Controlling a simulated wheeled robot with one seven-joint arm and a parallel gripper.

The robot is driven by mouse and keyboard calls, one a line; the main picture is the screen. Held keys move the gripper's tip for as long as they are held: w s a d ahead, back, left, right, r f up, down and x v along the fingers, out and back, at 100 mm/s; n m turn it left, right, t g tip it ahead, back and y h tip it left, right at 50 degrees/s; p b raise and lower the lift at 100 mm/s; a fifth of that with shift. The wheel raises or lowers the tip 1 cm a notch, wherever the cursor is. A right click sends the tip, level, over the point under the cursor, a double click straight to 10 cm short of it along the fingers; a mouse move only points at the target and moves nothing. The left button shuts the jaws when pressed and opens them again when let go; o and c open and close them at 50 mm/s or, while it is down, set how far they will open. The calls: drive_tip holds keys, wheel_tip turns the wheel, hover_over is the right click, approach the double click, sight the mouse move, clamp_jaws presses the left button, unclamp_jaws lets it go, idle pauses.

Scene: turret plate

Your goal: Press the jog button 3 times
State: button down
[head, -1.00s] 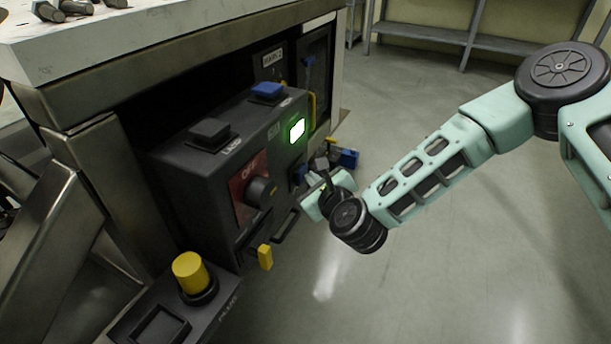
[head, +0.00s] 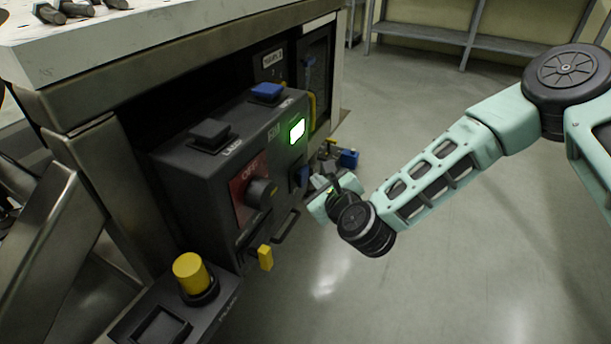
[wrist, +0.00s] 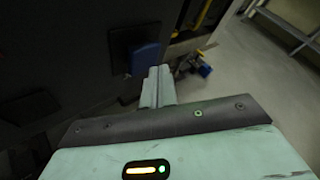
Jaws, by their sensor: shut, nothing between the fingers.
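The dark control box (head: 215,180) stands under the bench and carries several controls. A blue button (head: 300,176) sits on its front face, low at the right end; in the wrist view it is the blue block (wrist: 145,58) on a dark plate. I cannot read a jog label on it. A second blue button (head: 267,91) is on the box's top. My gripper (head: 322,182) is shut and empty, just right of the front blue button and apart from it in the head view. In the wrist view the closed fingers (wrist: 160,82) point close beside the blue block.
A black button (head: 210,132), a red plate with a rotary knob (head: 258,192), a lit green lamp (head: 297,131) and a yellow lever (head: 265,257) are on the box. A yellow knob (head: 190,272) stands in front. The floor at the right (head: 450,270) is clear.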

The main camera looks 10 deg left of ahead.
drive_tip(key=shift+s+d, duration=0.1)
drive_tip(key=shift+d, duration=0.2)
drive_tip(key=d, duration=0.1)
drive_tip(key=s+d, duration=0.1)
drive_tip(key=d, duration=0.2)
drive_tip(key=shift+s+d, duration=0.25)
drive_tip(key=shift+s, duration=0.1)
idle(0.7)
